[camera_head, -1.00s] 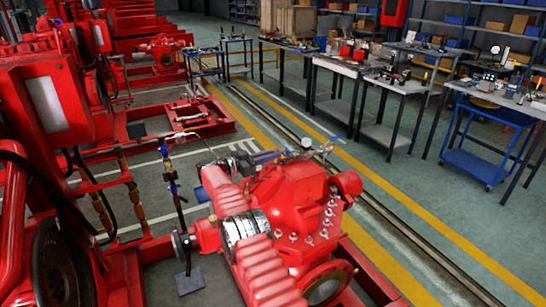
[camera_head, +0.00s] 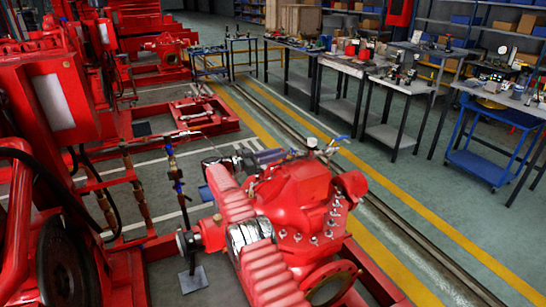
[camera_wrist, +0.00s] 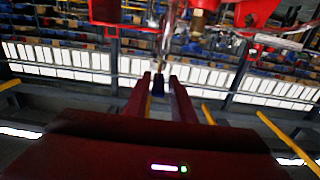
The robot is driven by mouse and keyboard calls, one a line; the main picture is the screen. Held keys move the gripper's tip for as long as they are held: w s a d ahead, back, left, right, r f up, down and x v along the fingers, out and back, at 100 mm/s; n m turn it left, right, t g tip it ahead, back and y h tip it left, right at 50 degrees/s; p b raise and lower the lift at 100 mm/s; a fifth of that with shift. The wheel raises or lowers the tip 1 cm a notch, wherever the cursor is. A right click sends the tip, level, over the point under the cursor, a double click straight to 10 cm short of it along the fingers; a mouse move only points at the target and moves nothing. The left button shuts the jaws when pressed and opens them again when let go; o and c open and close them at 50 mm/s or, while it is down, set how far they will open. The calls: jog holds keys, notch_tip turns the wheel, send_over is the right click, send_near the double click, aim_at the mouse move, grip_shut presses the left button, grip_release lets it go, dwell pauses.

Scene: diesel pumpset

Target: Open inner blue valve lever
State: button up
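In the head view, a vertical pipe left of the red pump carries a small blue part (camera_head: 177,187) that looks like a valve lever. Another blue lever (camera_head: 341,138) sticks out near a gauge on top of the red pump (camera_head: 290,195). I cannot tell which is the inner one. In the wrist view, my gripper (camera_wrist: 160,82) has two dark red fingers standing apart. A small dark blue thing (camera_wrist: 158,85) shows in line with the gap, with a pale upright rod above it. I cannot tell whether the fingers touch it.
A red electrical cabinet (camera_head: 60,95) and red frames stand at the left. Workbenches (camera_head: 400,80) with tools line the back right. A blue trolley (camera_head: 485,165) stands at the right. Floor with yellow lines lies between pump and benches. In the wrist view, a brass fitting (camera_wrist: 198,22) hangs near the top.

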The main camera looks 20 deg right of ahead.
jog(key=shift+o, duration=1)
jog(key=shift+a, duration=0.1)
jog(key=a, duration=0.7)
jog(key=shift+a, duration=0.15)
jog(key=shift+s, duration=0.1)
jog(key=shift+s+f, duration=0.1)
jog(key=shift+s, duration=0.05)
